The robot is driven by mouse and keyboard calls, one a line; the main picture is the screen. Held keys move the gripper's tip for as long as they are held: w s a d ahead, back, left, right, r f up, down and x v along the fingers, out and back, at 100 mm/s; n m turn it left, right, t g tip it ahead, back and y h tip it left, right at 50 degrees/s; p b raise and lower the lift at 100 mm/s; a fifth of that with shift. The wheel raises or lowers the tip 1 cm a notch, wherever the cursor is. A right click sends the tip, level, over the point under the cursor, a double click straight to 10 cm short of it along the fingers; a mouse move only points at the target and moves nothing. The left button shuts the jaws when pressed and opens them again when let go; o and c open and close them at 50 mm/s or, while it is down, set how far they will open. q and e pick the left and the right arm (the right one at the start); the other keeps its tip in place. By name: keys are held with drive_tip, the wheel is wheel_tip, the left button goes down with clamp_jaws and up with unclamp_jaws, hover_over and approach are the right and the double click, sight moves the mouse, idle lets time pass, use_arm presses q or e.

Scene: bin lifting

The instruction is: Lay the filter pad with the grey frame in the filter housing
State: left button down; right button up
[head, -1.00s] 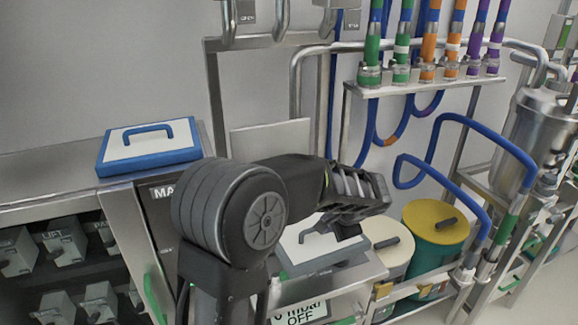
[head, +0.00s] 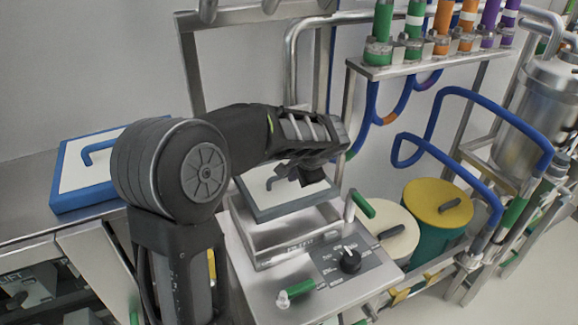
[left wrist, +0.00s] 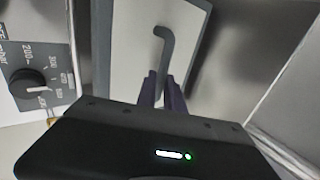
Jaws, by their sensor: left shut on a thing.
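The filter pad with the grey frame (head: 255,190) has a pale face and a grey bar handle. My left gripper (head: 303,178) is shut on that handle. In the left wrist view the pad (left wrist: 130,60) lies beyond my left fingers (left wrist: 163,90), which close on the lower end of the handle (left wrist: 164,45). The filter housing (head: 275,252) is a steel, box-like frame below the pad in the head view. The pad appears over its opening; how large the gap is, I cannot tell. My right gripper is out of view.
A blue-framed pad (head: 85,172) lies on the left counter. A control panel with a black knob (head: 349,262) and green-handled clamps (head: 362,204) adjoin the housing. Yellow-lidded (head: 440,203) and cream-lidded (head: 388,232) drums stand right, near blue hoses (head: 450,92).

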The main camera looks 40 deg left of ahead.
sight(293, 186)
use_arm(q)
drive_tip(key=shift+f, duration=0.1)
drive_tip(key=shift+f+b, duration=0.3)
drive_tip(key=shift+f, duration=0.65)
wheel_tip(293, 186, down, 4)
drive_tip(key=shift+r+b, duration=0.2)
drive_tip(key=shift+b, duration=0.95)
drive_tip(key=shift+r, duration=0.25)
drive_tip(key=shift+r+b, duration=0.1)
drive_tip(key=shift+b, duration=0.3)
drive_tip(key=shift+r, duration=0.15)
drive_tip(key=shift+f+b, duration=2.15)
drive_tip(key=shift+b, duration=0.05)
